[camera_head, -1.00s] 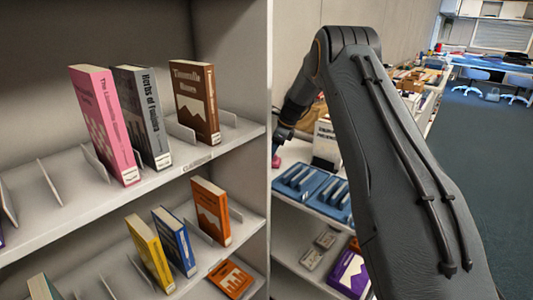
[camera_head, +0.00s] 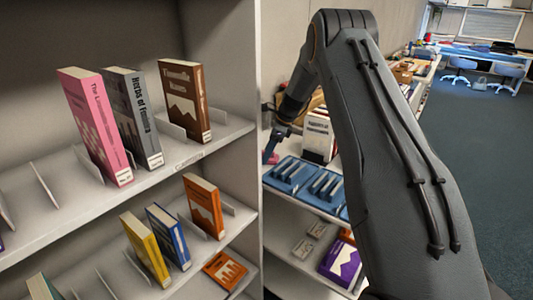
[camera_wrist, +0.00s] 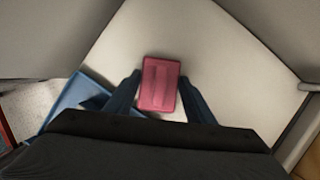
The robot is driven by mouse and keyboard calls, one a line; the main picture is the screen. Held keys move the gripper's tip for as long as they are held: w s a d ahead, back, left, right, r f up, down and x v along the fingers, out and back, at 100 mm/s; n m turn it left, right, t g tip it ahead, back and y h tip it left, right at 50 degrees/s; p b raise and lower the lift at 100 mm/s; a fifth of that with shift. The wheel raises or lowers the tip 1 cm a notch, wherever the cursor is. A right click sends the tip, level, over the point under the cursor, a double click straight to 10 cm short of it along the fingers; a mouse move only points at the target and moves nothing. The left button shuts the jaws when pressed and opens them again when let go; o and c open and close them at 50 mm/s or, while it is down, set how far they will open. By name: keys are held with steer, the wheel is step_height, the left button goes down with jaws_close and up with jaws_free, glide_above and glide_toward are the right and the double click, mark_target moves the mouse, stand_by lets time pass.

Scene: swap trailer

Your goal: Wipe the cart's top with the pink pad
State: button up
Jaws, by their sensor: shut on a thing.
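The pink pad (camera_wrist: 160,84) is held between the two blue fingers of my gripper (camera_wrist: 160,90) in the wrist view. It lies over a pale, flat surface (camera_wrist: 225,50), which looks like the cart's top; I cannot tell whether the pad touches it. In the head view, only a small part of the pad (camera_head: 269,157) shows below my gripper (camera_head: 272,145), just right of the bookcase edge. The bookcase hides part of the pale top there.
Blue trays (camera_head: 308,184) sit on the same level, right of the pad; a blue tray edge (camera_wrist: 72,98) shows at the wrist view's left. Grey walls flank the surface. A bookcase (camera_head: 215,150) with books stands at left. Open floor (camera_head: 480,150) lies at right.

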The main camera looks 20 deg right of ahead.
steer(key=shift+w+a+f+b, duration=0.15)
steer(key=shift+w+a+b, duration=0.4)
steer(key=shift+w, duration=0.1)
steer(key=shift+w+a+f+b, duration=0.15)
steer(key=shift+w+a+b, duration=0.35)
steer(key=shift+w+a, duration=0.1)
steer(key=shift+w+a+r+b, duration=0.1)
steer(key=shift+w+a+b, duration=0.4)
steer(key=shift+w, duration=0.2)
steer(key=shift+w+a+r+b, duration=0.1)
steer(key=shift+w+a+b, duration=0.25)
steer(key=shift+w+b, duration=0.35)
steer(key=shift+w+a+r+b, duration=0.1)
steer(key=shift+w+a+b, duration=0.4)
steer(key=shift+w, duration=0.2)
steer(key=shift+r, duration=0.15)
steer(key=shift+r, duration=0.1)
steer(key=shift+r+p, duration=0.9)
steer(key=shift+r, duration=2)
steer(key=shift+r+p, duration=0.55)
steer(key=shift+r, duration=1)
